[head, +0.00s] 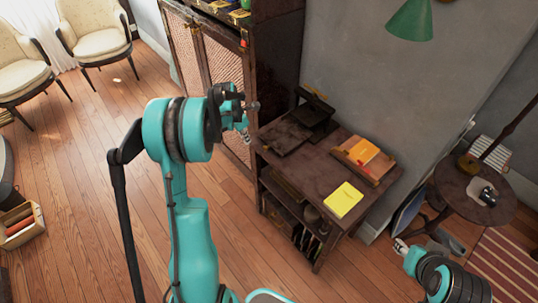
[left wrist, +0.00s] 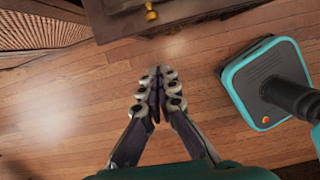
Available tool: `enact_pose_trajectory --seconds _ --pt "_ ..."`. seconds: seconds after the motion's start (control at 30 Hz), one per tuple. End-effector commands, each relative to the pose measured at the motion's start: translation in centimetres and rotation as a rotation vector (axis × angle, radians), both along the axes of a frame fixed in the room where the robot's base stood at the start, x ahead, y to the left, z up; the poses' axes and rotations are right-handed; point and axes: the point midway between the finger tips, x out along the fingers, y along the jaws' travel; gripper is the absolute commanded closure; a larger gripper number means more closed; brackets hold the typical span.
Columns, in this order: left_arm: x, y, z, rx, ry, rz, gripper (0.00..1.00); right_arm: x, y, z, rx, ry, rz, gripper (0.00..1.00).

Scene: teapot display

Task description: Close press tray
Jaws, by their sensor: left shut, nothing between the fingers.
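The dark press stands on the wooden side table (head: 310,180) in the middle of the head view. Its flat tray (head: 284,136) reaches out toward the left end of the table, away from the upright press frame (head: 316,108). My left gripper (head: 250,106) is in front of the cabinet, left of the press in the picture, and apart from the tray. In the left wrist view the left gripper's fingers (left wrist: 157,90) are together and empty above the wooden floor. My right gripper (head: 400,246) is at the lower right, small in view; its finger gap is unclear.
A tall cabinet (head: 222,75) with mesh doors stands left of the table. A yellow notebook (head: 343,199) and an orange book (head: 363,151) lie on the table. A round table (head: 470,193) stands at the right. Open floor lies left of the table.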

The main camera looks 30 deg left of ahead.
Motion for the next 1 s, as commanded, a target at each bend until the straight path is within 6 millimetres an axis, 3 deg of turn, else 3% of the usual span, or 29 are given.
enact_pose_trajectory --seconds 0.17,0.57,0.8,1.0 --pt "0.4 -0.1 -2.0 -0.004 0.002 0.011 1.0 0.0 0.0 -0.7 0.0 0.0 0.0 0.6" --pt "2.2 -0.9 -10.1 -0.003 0.001 0.009 1.0 0.0 0.0 -3.8 0.0 0.0 0.0 0.6" --pt "5.1 -2.3 -10.1 -0.003 0.0 0.008 1.0 0.0 0.0 -4.6 0.0 0.0 0.0 0.6" --pt "5.8 -2.7 -9.9 -0.003 0.0 0.008 1.0 0.0 0.0 -4.8 0.0 0.0 0.0 0.6"
